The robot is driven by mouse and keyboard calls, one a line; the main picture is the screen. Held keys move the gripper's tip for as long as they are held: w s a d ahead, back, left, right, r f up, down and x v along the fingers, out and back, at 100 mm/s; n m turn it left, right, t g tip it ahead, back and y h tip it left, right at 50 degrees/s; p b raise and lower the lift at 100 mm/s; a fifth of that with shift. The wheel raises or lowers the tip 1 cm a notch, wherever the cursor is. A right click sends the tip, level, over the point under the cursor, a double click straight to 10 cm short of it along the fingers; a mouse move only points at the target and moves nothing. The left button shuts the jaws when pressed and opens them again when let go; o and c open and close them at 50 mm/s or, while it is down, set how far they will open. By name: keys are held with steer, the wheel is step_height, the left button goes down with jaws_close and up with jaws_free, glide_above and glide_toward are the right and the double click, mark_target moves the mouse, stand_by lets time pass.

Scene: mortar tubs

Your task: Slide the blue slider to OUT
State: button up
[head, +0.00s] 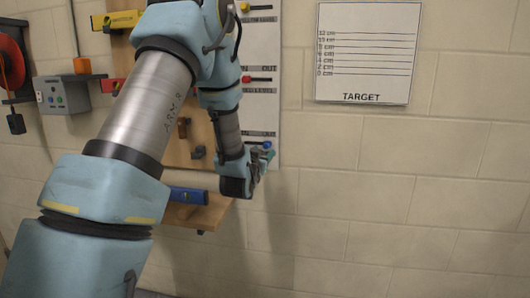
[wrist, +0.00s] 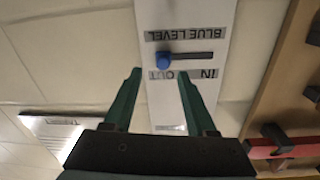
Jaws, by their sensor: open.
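The blue slider (wrist: 167,61) is a round blue knob on a dark horizontal slot in a white panel (wrist: 186,20). In the wrist view, which is upside down, the knob sits at the slot's left end, by the OUT label; the IN label is by the right end. The blue slider also shows small in the head view (head: 267,145), at the right end of its slot. My gripper (wrist: 160,72) is open with green fingers, and the knob appears just beyond the fingertips, between them in the picture. I see no contact. My gripper also shows in the head view (head: 265,163), low at the panel.
A red slider (head: 246,79) and a yellow slider (head: 245,7) are higher on the same panel. A wooden board with a shelf (head: 205,213) holding a blue level (head: 188,196) is to the left. A target sheet (head: 365,85) hangs right; the wall below it is clear.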

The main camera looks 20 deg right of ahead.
steer(key=v, duration=0.7)
steer(key=shift+b, duration=0.45)
steer(key=s+a+f+n+g+y, duration=0.2)
steer(key=s+a+f+g+y, duration=0.1)
steer(key=a, duration=0.4)
steer(key=s+a+f+n+g+y, duration=0.1)
steer(key=s+a+f+g+y, duration=0.15)
steer(key=a, duration=0.35)
steer(key=s+a+f+n+g+y, duration=0.2)
steer(key=a+f+g+y, duration=0.1)
steer(key=a, duration=0.4)
steer(key=s+a+n+g, duration=0.2)
steer(key=s+a+g, duration=0.35)
steer(key=s, duration=0.45)
step_height(320, 180, up, 12)
steer(key=s+a+p, duration=0.1)
steer(key=p, duration=1.2)
steer(key=shift+y, duration=0.45)
steer(key=shift+s+r, duration=0.1)
stand_by(0.4)
